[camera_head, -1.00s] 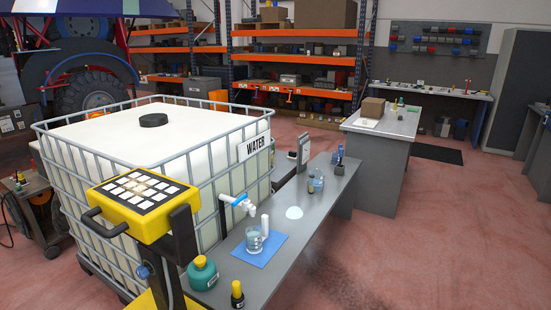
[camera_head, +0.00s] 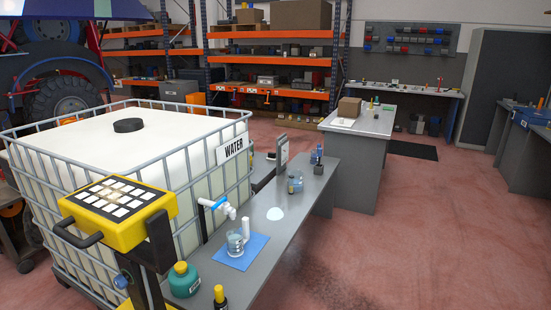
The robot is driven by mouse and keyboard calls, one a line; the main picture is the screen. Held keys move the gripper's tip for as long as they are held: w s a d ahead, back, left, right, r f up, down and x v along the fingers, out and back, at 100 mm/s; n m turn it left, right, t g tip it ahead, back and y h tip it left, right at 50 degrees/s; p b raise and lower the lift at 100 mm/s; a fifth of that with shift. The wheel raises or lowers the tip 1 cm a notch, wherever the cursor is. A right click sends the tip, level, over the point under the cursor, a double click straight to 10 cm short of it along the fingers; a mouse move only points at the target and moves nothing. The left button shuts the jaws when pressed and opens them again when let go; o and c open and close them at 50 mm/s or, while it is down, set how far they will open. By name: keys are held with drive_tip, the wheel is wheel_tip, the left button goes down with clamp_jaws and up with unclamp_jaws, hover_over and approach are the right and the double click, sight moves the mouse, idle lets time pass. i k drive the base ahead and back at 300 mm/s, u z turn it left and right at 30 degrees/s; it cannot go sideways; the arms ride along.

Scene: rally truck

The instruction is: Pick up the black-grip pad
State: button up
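A yellow pad (camera_head: 131,233) with rows of white keys on a dark face is at the lower left. A black grip (camera_head: 79,238) curves out from its left end, and it is the only pad with a black grip that I see. It rests tilted at the top of a dark post (camera_head: 161,245), beside the caged water tank. How the pad is held to the post is not clear. My gripper is not in view.
The white water tank (camera_head: 75,145) in its metal cage stands behind the pad. A grey bench (camera_head: 290,225) to the right carries a glass jug (camera_head: 236,243) on a blue mat (camera_head: 228,260), and a green bottle (camera_head: 184,281). Reddish floor (camera_head: 430,240) is open at the right.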

sight(271, 156)
drive_tip(key=i, duration=0.95)
drive_tip(key=u, duration=0.05)
